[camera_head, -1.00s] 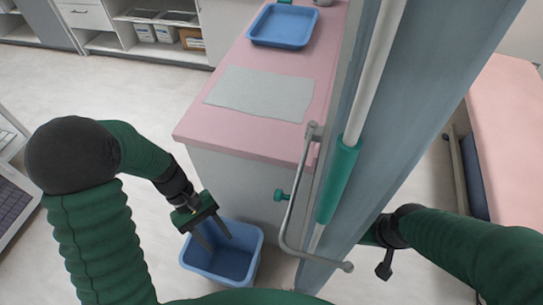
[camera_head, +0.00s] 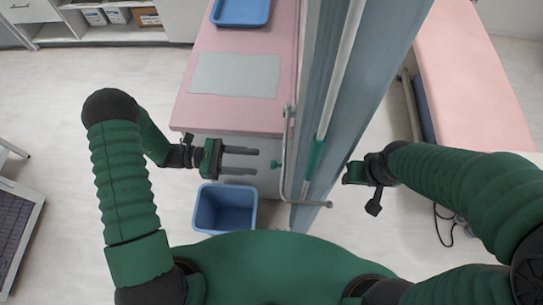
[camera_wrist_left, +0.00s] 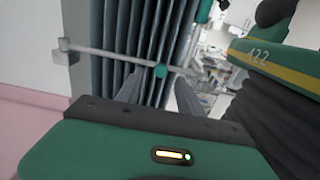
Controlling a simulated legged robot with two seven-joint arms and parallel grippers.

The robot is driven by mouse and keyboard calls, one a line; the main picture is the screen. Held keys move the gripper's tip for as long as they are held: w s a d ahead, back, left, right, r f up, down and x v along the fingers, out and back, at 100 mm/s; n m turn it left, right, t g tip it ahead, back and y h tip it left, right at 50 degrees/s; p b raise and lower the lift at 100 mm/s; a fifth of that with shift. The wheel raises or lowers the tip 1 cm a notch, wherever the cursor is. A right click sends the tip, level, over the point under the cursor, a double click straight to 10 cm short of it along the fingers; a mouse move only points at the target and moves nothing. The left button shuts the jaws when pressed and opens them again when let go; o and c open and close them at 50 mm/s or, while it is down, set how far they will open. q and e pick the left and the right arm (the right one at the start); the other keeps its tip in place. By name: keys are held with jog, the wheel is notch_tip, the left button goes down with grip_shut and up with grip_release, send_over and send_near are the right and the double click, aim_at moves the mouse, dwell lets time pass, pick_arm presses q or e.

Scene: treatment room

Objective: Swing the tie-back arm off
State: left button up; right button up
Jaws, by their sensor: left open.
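The tie-back arm (camera_head: 284,150) is a thin grey metal bar that runs down in front of the blue-grey curtain (camera_head: 355,90) and bends to the right at its lower end. A small green knob (camera_head: 275,164) sticks out from it to the left. My left gripper (camera_head: 256,161) is open and empty, its fingers pointing right at the knob, just short of it. In the left wrist view the bar (camera_wrist_left: 110,55) crosses the curtain, and the knob (camera_wrist_left: 160,71) shows between the two fingertips (camera_wrist_left: 156,90). My right gripper (camera_head: 358,175) is right of the curtain; its fingers are not clear.
A pink-topped counter (camera_head: 195,110) with a grey mat (camera_head: 235,75) and blue tray (camera_head: 240,10) stands behind the left gripper. A blue bin (camera_head: 225,210) is on the floor below it. A white pole (camera_head: 338,85) with a green sleeve hangs along the curtain. A pink bed (camera_head: 470,70) is at right.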

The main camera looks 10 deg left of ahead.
pick_arm(q)
jog(key=d+p, duration=0.1)
jog(key=d, duration=0.3)
jog(key=shift+d+f, duration=0.15)
jog(key=shift+d, duration=0.6)
jog(key=c, duration=0.4)
jog(key=shift+s, duration=0.1)
jog(key=c, duration=0.4)
jog(key=shift+a, duration=0.1)
grip_shut()
jog(key=shift+a, duration=0.4)
pick_arm(e)
jog(key=a+r, duration=0.2)
jog(key=shift+r, duration=0.3)
